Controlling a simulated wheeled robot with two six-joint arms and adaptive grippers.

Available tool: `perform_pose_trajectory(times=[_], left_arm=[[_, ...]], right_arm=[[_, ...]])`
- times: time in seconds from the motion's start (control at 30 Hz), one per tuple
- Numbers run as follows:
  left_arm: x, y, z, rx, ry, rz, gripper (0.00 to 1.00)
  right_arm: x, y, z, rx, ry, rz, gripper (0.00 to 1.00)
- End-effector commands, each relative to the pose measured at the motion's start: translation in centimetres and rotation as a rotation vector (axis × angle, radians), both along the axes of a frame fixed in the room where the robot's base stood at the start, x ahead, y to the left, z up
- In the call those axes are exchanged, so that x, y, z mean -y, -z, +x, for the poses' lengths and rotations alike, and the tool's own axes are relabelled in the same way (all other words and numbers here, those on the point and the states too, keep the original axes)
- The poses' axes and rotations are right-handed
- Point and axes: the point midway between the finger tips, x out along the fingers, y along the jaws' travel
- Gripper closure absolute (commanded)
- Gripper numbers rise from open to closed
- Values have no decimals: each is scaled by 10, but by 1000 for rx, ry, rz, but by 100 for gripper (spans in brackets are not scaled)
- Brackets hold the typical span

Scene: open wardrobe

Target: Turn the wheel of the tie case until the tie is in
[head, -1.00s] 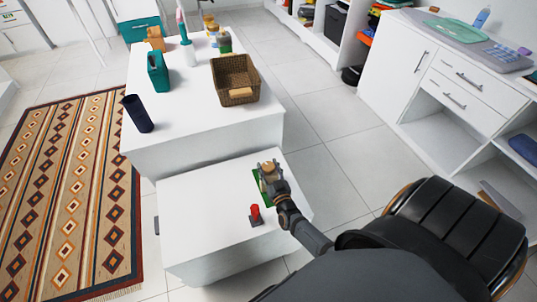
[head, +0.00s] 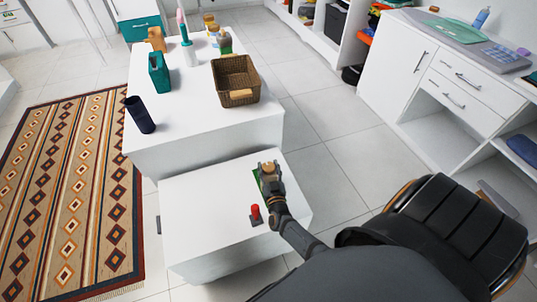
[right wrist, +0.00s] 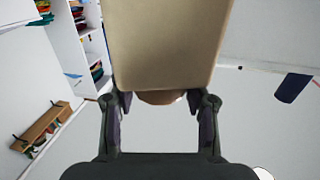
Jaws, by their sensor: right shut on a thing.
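The tan tie case (right wrist: 170,45) fills the top middle of the right wrist view. A brown rounded part (right wrist: 160,97), which looks like its wheel, shows below it between the fingers of my right gripper (right wrist: 160,103). My right gripper (head: 269,170) is shut on this wheel, over the lower white block. In the head view the gripper hides most of the case; a small green patch (head: 257,182) shows beside it. I cannot make out the tie or how far it is in. My left gripper is not in view.
A red-topped piece on a dark base (head: 256,212) stands on the lower white block (head: 205,215), close to my right arm. The higher block behind holds a wicker basket (head: 233,98), a navy cylinder (head: 140,116) and a teal case (head: 159,72). The block's left part is clear.

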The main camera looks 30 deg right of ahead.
Motion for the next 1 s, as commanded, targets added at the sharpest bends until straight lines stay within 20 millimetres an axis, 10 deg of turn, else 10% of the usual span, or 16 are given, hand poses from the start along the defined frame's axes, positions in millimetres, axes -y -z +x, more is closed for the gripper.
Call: perform_pose_trajectory(times=[0.5,0.53,0.7,1.0], left_arm=[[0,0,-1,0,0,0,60],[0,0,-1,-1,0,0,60],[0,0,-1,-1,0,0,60],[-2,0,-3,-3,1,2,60]], right_arm=[[0,-1,0,1,0,0,84],[0,-1,0,1,0,0,51],[0,0,0,1,0,0,28],[0,0,-1,0,0,0,28]])
